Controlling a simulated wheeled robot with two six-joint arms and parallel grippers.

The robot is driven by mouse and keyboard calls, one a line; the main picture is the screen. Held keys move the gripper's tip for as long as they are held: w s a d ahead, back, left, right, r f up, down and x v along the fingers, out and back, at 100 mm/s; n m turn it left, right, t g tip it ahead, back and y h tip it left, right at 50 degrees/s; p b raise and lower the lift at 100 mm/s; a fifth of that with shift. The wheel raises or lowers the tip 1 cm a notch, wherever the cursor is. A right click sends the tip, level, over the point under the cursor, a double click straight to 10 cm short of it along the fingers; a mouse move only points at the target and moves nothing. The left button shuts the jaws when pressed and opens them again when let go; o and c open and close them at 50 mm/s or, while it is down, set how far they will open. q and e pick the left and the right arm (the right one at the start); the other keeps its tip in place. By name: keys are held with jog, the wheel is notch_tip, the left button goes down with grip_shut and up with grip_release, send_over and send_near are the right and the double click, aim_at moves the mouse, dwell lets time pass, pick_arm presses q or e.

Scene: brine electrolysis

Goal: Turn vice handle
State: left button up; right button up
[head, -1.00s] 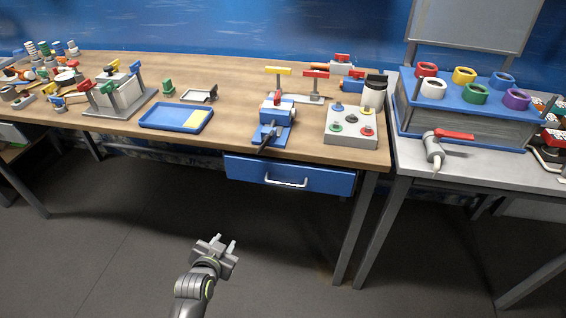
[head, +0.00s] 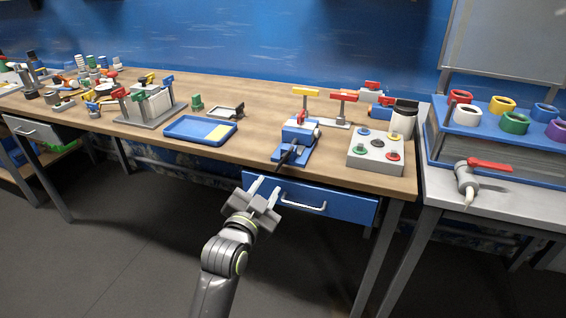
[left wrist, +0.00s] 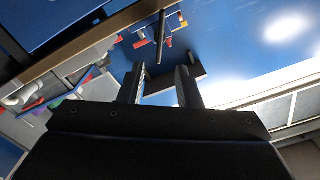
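The blue vice (head: 298,137) stands near the front edge of the wooden workbench, with red and white parts on top. Its dark handle (head: 286,155) points toward the front edge. My left gripper (head: 265,188) is open and empty, in front of the blue drawer, below and slightly left of the vice. It is apart from the handle. In the left wrist view the two fingers (left wrist: 161,78) are spread with a gap between them. A dark rod ahead of them may be the handle; I cannot tell for sure. My right gripper is in neither view.
The blue drawer (head: 345,206) with a white handle is under the bench top. A blue tray (head: 177,129) lies left of the vice. A grey button box (head: 362,158) stands to its right. A grey table (head: 430,195) adjoins at right. Floor space in front is free.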

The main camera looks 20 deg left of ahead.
aim_at(283, 162)
pick_arm(q)
jog(key=w, duration=1.1)
jog(key=shift+w+d, duration=0.2)
jog(key=shift+w, duration=0.1)
grip_shut()
